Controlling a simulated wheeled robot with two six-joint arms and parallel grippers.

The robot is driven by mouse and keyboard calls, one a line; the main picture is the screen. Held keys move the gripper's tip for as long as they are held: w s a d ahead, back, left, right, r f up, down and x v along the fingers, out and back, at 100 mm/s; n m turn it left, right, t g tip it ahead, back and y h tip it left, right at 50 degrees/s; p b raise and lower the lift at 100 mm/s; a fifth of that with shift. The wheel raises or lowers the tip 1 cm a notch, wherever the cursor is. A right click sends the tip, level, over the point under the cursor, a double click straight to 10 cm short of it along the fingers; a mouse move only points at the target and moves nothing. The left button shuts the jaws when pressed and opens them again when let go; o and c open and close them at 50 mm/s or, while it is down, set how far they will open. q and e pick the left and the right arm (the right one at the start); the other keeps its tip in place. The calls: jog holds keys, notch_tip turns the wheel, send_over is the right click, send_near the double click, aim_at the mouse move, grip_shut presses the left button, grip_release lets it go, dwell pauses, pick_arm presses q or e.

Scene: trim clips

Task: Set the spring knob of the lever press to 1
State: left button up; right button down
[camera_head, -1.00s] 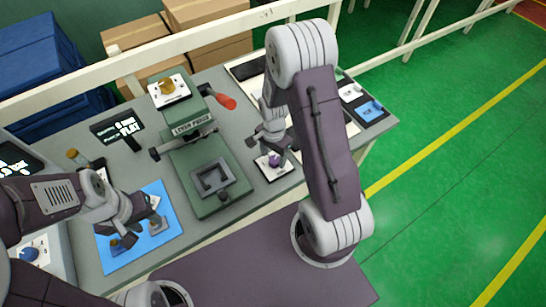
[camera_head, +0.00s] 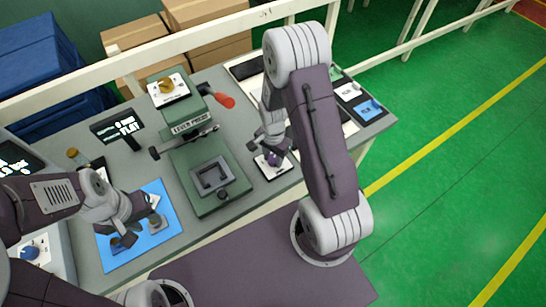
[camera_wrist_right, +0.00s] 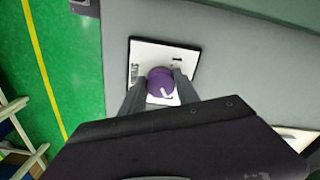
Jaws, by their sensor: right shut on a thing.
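A purple knob (camera_head: 272,160) sits on a white, dark-edged plate (camera_head: 263,165) to the right of the green lever press (camera_head: 195,158). In the right wrist view the knob (camera_wrist_right: 160,82) carries a white mark on its lower right part. The plate (camera_wrist_right: 146,54) there shows lettering along its left side and a "1" near its upper right corner. My right gripper (camera_head: 273,148) is shut on the purple knob, one finger on each side. My left gripper (camera_head: 138,235) is open over the blue mat (camera_head: 150,243), its fingers apart.
A yellow knob on a white plate (camera_head: 168,92) tops the press.

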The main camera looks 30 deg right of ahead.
jog(key=n, duration=0.5)
jog(key=shift+w+r+n, duration=0.1)
jog(key=shift+r+n, duration=0.05)
jog(key=shift+n, duration=0.25)
jog(key=n+p, duration=0.1)
jog(key=n, duration=0.5)
jog(key=shift+d, duration=0.15)
jog(key=n, duration=0.5)
jog(key=shift+n, duration=0.4)
jog(key=n, duration=0.5)
jog(key=shift+w+d, duration=0.1)
jog(key=shift+n, duration=0.4)
jog(key=c, duration=0.9)
grip_release()
